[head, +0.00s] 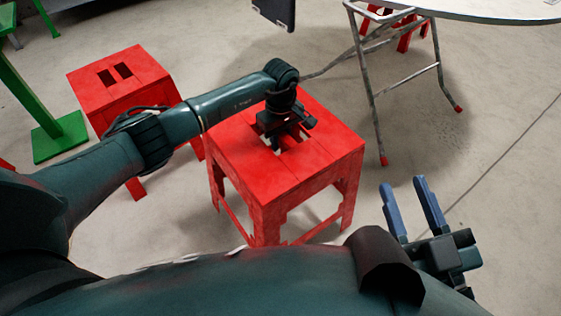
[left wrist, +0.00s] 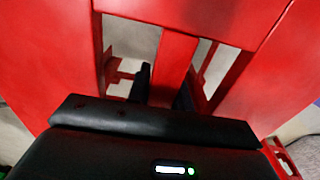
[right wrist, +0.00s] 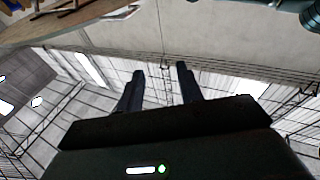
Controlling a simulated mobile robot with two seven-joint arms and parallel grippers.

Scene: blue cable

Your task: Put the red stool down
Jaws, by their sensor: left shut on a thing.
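The red stool (head: 232,160) stands upright in the middle of the head view. Its square seat has two slots with a bar between them. My left gripper (head: 284,142) reaches down onto the seat and is shut on that bar. In the left wrist view the fingers (left wrist: 163,90) go into the slots on either side of the bar (left wrist: 173,62). The stool's legs look close to the floor, but I cannot tell whether they touch it. My right gripper (head: 406,184) is open and empty, to the right of the stool.
A second red stool (head: 88,77) stands behind my left arm. Green furniture (head: 62,137) is at the far left. A round table (head: 470,8) with folding metal legs (head: 372,100) stands at the back right. Grey floor (head: 500,130) is clear at the right.

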